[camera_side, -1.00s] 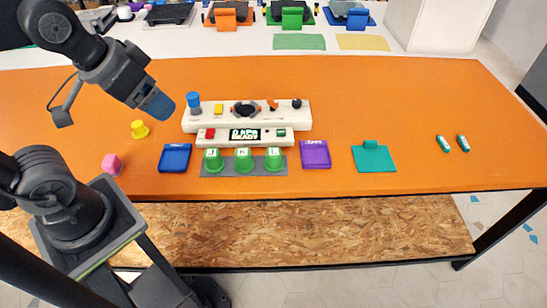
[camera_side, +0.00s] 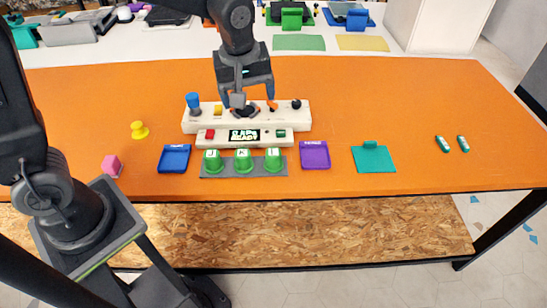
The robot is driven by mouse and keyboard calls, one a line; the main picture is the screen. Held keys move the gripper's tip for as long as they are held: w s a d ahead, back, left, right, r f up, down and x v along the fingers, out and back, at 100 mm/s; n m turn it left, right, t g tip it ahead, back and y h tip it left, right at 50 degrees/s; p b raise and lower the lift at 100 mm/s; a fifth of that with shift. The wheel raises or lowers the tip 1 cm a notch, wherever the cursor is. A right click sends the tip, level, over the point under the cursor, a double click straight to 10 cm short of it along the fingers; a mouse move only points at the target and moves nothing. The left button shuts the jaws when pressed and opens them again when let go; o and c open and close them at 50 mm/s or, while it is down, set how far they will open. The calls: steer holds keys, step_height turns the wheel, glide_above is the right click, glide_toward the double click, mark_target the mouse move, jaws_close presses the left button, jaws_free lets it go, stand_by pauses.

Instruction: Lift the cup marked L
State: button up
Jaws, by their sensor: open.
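Three green cups with white marked tops stand in a row on a grey strip (camera_side: 205,173) near the table's front edge. The cup marked L (camera_side: 273,160) is the rightmost, the cup marked K (camera_side: 243,161) is in the middle and the cup marked J (camera_side: 213,162) is at the left. My gripper (camera_side: 247,100) is open and points down, over the white control panel behind the cups. Its fingers are spread with nothing clearly held between them. It is apart from the cups.
The white panel (camera_side: 290,120) with knobs and a display lies behind the cups. A blue tray (camera_side: 174,158) is left of them, a purple tray (camera_side: 315,155) right, and a teal tray (camera_side: 373,158) further right. The orange table's right side is mostly clear.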

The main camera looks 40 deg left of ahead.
mark_target(274, 152)
steer(key=w+f+n, duration=0.1)
steer(key=w+f, duration=0.1)
steer(key=f, duration=0.3)
steer(key=w+d+f+n+g, duration=0.1)
steer(key=f+n, duration=0.1)
steer(key=f, duration=0.4)
steer(key=w+d+f+n, duration=0.1)
steer(key=w+f, duration=0.1)
steer(key=f, duration=0.4)
steer(key=shift+w+d+f+n+g+y, duration=0.2)
steer(key=shift+w+n+g+y, duration=0.1)
steer(key=shift+w+n, duration=0.1)
steer(key=shift+a+f, duration=0.25)
steer(key=shift+f, duration=1.05)
steer(key=shift+a+f, duration=0.25)
steer(key=shift+f, duration=1.05)
steer(key=shift+c, duration=0.2)
steer(key=c, duration=0.8)
